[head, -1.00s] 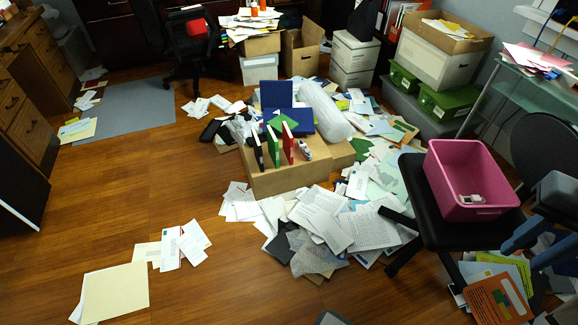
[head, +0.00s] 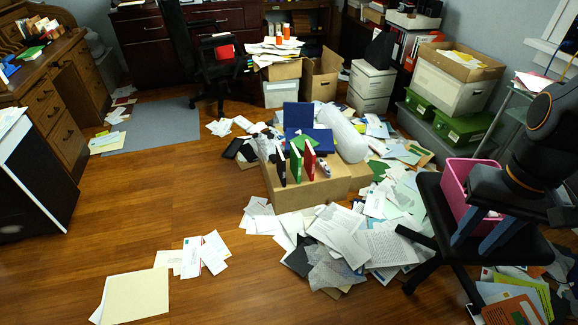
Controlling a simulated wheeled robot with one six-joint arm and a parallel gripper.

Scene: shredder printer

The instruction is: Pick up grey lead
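I cannot make out a grey lead for certain. A jumble of grey and white items (head: 262,140) lies at the left back of the cardboard box (head: 300,193) on the floor, too small to tell apart. My gripper (head: 471,247) is at the right, with its two blue-grey fingers apart and nothing seen between them. It hangs in front of the pink bin (head: 456,190) on the black chair and hides much of it. A small white thing in the bin shows partly past the fingers.
Black, green and red binders (head: 296,160) stand on the box, with a bubble-wrap roll (head: 338,135) behind. Papers (head: 340,232) litter the floor around it. The wooden floor (head: 150,215) at left is mostly clear. A wooden desk (head: 45,110) stands far left.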

